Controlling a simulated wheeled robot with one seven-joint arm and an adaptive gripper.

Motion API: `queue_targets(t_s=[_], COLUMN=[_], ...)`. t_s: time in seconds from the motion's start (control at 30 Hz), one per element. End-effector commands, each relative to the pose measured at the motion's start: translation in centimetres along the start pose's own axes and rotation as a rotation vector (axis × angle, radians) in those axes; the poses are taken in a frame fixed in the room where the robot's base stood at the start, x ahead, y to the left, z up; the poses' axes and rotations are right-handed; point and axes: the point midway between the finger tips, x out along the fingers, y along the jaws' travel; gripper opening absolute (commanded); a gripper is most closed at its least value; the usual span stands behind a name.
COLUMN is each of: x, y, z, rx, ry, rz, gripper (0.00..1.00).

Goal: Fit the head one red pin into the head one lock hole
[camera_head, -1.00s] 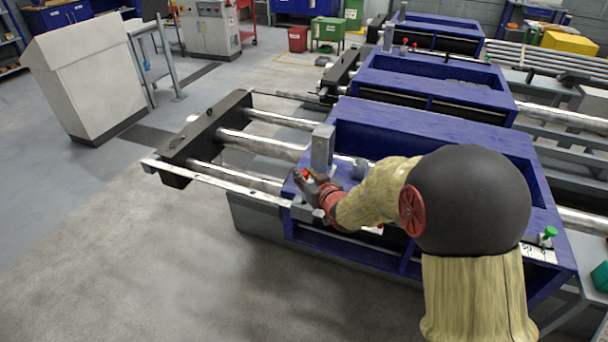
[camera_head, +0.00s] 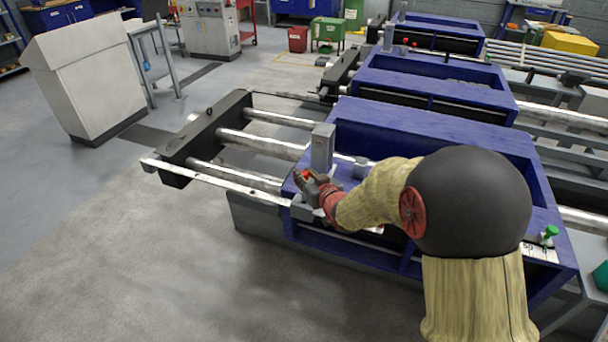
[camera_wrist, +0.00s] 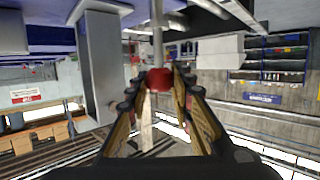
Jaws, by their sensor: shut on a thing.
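The red pin shows in the head view as a small red knob (camera_head: 305,174) at the near left end of the nearest blue head. My gripper (camera_head: 309,180) is shut around that knob. In the wrist view the red knob (camera_wrist: 158,79) sits between the two fingertips of my gripper (camera_wrist: 158,84), and a grey rod shows beyond it. The lock hole cannot be made out in either view. I cannot tell how the pin's tip stands to it.
A grey upright block (camera_head: 322,148) stands close behind my gripper; it is at the left in the wrist view (camera_wrist: 98,65). A green-topped pin (camera_head: 549,233) stands at the head's right end. Steel bars (camera_head: 240,178) run left to a dark crossbeam (camera_head: 206,130). Open floor lies front left.

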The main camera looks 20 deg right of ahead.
Motion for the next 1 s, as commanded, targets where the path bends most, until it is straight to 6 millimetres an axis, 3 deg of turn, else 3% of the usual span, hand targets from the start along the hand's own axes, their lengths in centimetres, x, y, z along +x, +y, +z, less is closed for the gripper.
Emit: queue_targets(t_s=[1.0], x=[0.7], y=[0.0], z=[2.2], rx=[0.0], ry=[0.001], rz=[0.0], gripper=[0.0])
